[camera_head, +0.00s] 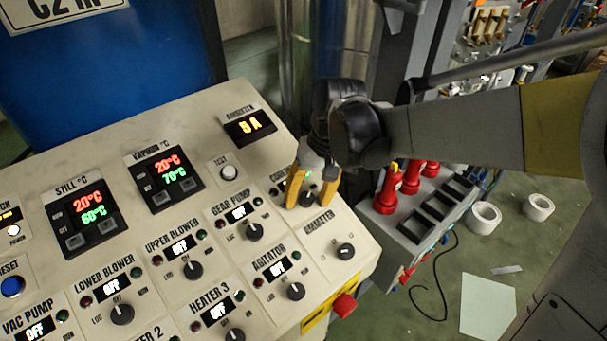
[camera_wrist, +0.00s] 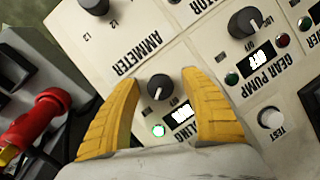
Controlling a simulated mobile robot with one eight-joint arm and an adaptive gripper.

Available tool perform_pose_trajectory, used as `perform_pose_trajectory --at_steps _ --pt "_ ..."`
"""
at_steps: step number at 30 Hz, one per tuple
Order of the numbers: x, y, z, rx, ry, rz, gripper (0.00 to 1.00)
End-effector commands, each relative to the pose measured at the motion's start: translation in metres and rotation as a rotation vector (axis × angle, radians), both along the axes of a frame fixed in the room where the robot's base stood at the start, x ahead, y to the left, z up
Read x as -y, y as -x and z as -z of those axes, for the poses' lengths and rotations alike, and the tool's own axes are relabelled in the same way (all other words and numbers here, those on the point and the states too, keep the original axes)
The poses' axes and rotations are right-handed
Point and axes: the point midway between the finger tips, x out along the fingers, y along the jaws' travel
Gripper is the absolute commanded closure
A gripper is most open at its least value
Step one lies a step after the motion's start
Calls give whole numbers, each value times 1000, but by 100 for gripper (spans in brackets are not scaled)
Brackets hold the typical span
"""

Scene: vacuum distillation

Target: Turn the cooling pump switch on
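The cooling pump switch is a black rotary knob with a white pointer line (camera_wrist: 160,88), on a label ending in "LING". In the head view the knob (camera_head: 309,198) is partly hidden by my gripper. My gripper (camera_head: 314,192) is over its panel, with yellow fingers on either side of the knob. In the wrist view my gripper (camera_wrist: 160,84) is open, with a gap between each finger and the knob.
The gear pump knob (camera_head: 254,231) and ammeter knob (camera_head: 345,251) are close by. The agitator knob (camera_head: 295,291) is nearer. A red button (camera_head: 344,305) sticks out at the console's edge. Red plugs (camera_head: 388,192) stand on a block to the right.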

Motion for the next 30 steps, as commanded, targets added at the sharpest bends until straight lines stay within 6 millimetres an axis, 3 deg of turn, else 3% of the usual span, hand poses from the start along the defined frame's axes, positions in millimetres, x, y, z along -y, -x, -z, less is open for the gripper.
perform_pose_trajectory --at_steps 11,24,30 --pt "1 -1 -8 1 0 0 47" --pt "20 -1 -95 1 0 1 47" --pt "24 -1 -115 0 0 0 47"
